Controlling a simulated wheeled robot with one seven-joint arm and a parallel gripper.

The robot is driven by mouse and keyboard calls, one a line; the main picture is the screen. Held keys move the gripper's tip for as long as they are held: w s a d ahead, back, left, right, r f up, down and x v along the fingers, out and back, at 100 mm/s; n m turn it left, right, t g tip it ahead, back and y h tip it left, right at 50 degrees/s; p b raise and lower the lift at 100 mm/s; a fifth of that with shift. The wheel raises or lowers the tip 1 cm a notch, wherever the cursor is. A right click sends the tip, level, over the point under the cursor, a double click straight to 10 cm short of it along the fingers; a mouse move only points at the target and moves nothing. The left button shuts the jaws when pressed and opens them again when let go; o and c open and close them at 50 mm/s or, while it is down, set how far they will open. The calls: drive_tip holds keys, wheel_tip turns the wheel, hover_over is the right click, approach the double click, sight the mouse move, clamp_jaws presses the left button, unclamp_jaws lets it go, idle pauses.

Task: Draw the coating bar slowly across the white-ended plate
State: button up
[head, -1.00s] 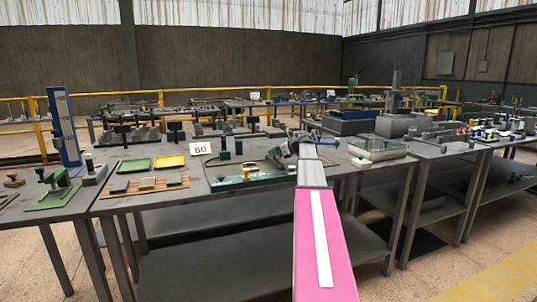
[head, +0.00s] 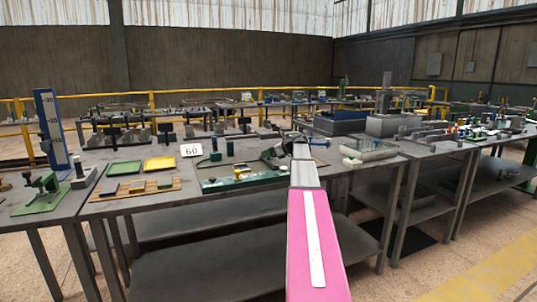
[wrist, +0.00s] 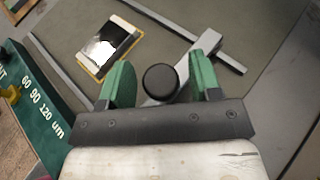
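In the wrist view, a grey bar (wrist: 222,58) lies diagonally over a grey-green surface. A crosspiece runs from it towards a round black knob (wrist: 160,82). This looks like the coating bar and its handle. The knob shows between the green fingers of my gripper (wrist: 161,86), with a narrow gap on each side. The gripper looks open. A small plate (wrist: 108,45) with a yellowish edge, dark and shiny with white areas, lies up and left of the knob. In the head view, my gripper end (head: 299,146) is over the table's right part, its fingers too small to read.
A green block (wrist: 45,92) marked 60, 90, 120 um lies left of my gripper. On the table (head: 150,222) are a green tray (head: 124,168), a yellow tray (head: 160,164), a card reading 60 (head: 191,150) and a clear bin (head: 368,150) at right.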

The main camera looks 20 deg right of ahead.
drive_tip(key=v, duration=1)
drive_tip(key=shift+s+d+r, duration=0.15)
drive_tip(key=shift+s+d, duration=0.1)
idle(0.3)
idle(0.5)
